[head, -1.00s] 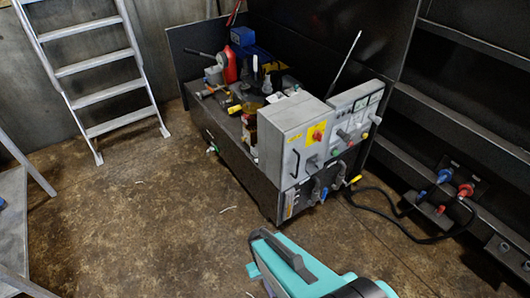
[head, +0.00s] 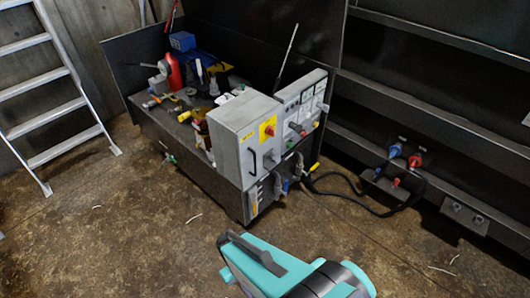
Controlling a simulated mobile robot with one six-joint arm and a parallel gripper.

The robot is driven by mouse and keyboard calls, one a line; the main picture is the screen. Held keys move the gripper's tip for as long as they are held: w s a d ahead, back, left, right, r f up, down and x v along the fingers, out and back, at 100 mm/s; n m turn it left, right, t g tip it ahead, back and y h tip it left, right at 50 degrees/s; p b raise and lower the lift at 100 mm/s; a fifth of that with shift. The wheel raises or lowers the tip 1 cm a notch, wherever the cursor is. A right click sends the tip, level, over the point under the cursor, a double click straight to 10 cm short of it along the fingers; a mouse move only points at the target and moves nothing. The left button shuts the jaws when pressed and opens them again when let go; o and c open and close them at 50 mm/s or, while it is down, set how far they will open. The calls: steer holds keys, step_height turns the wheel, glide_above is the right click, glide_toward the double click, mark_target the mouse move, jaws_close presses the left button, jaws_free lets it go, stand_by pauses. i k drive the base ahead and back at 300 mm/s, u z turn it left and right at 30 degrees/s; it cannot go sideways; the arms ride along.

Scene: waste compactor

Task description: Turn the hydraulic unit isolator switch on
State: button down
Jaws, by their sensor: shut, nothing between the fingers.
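The hydraulic unit (head: 185,165) is a dark cabinet with a grey control box (head: 232,160) on its near right end. On the box's front is a red rotary isolator switch (head: 270,130) on a yellow plate. It is too small to tell which way the switch points. My teal and dark arm shows at the bottom of the head view, low and in front of the unit, apart from it. My gripper is not in view.
A panel with gauges (head: 300,105) stands right of the box. A black cable (head: 340,192) runs from the unit to blue and red connectors (head: 415,160) at right. A ladder (head: 55,95) leans at left. Floor (head: 130,235) before the unit is mostly clear.

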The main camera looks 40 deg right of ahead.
mark_target(269, 130)
steer(key=u, duration=0.45)
steer(key=k, duration=1.35)
steer(key=u, duration=0.4)
steer(key=i, duration=0.85)
steer(key=z, duration=0.3)
